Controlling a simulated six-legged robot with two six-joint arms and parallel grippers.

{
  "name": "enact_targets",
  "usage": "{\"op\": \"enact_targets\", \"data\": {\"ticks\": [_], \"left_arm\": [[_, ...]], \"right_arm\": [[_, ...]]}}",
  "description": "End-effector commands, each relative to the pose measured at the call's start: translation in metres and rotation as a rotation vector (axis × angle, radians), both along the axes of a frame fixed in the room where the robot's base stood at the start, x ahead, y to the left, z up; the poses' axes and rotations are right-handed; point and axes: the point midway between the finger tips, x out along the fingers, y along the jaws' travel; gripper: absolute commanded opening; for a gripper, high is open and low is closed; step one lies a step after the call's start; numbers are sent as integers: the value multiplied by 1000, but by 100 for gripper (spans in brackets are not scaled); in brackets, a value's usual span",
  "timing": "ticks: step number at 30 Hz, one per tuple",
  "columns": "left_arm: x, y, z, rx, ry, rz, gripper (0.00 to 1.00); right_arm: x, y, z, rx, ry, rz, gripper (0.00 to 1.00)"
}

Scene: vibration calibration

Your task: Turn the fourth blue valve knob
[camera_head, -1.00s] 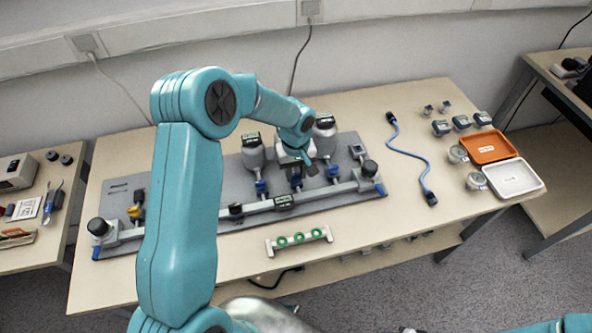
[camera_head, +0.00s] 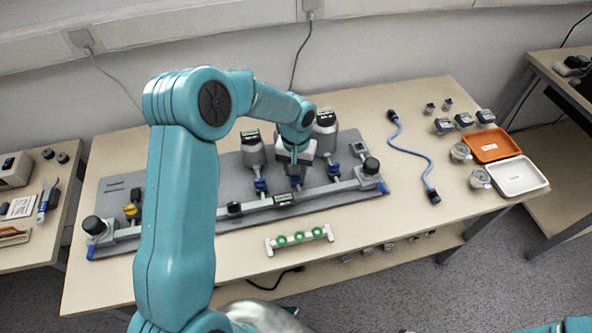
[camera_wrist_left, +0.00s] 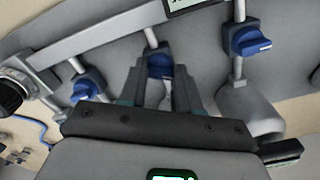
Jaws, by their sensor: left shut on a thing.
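Several blue valve knobs sit along the silver pipe of the grey rig. My left gripper (camera_wrist_left: 160,85) reaches down over the rig and is shut on the middle blue knob (camera_wrist_left: 160,66) of the three in the wrist view; one finger is on each side of it. In the head view this gripper (camera_head: 296,172) covers part of that knob. A blue knob (camera_head: 334,170) stands to its right and another (camera_head: 260,185) to its left; they also show in the wrist view, on the left (camera_wrist_left: 85,88) and right (camera_wrist_left: 250,44). My right gripper is not visible.
A holder with green rings (camera_head: 299,240) lies in front of the rig. A blue cable (camera_head: 412,152), an orange tray (camera_head: 492,146) and a white tray (camera_head: 515,177) are to the right.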

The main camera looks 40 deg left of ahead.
Motion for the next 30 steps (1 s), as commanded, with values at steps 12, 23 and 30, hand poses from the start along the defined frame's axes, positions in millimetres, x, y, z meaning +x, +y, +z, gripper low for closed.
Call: {"op": "enact_targets", "data": {"ticks": [12,23,30], "left_arm": [[2,1,2,2,-8,-393,2],[2,1,3,3,-8,-726,2],[3,1,3,4,-9,-905,2]], "right_arm": [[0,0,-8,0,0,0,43],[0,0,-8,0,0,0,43],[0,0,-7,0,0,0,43]]}}
